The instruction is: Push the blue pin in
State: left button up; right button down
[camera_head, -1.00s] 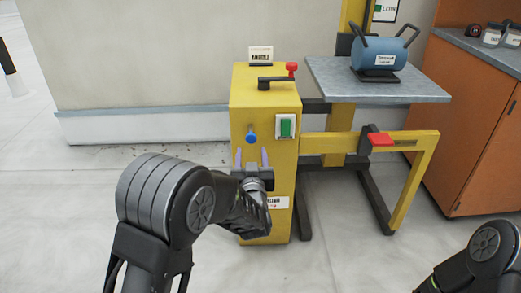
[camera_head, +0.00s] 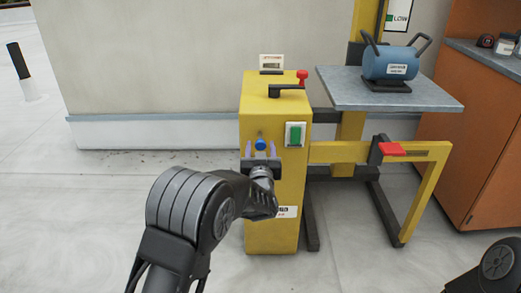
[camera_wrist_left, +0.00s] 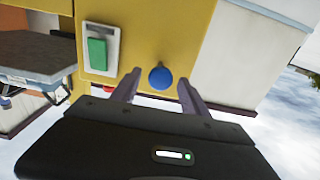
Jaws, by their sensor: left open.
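The blue pin (camera_head: 260,144) is a round knob on the front face of the yellow cabinet (camera_head: 257,222). It also shows in the left wrist view (camera_wrist_left: 160,77), between and just beyond the fingertips. My left gripper (camera_head: 261,150) is open, its two purple-grey fingers on either side of the pin in the picture. In the left wrist view the left gripper (camera_wrist_left: 158,84) points at the cabinet face. I cannot tell whether a finger touches the pin. My right gripper is out of view; only a piece of my right arm shows at the lower right.
A green switch (camera_head: 295,134) sits right of the pin. A black lever (camera_head: 286,90) and a red knob (camera_head: 302,77) are on the cabinet top. A grey platform (camera_head: 390,92) bears a blue cylinder (camera_head: 390,65). A red pedal (camera_head: 392,149) sits on the yellow frame at the right.

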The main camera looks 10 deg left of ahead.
pick_arm(q)
jog(key=shift+w, duration=0.1)
jog(key=shift+c, duration=0.4)
grip_shut()
dwell(1.0)
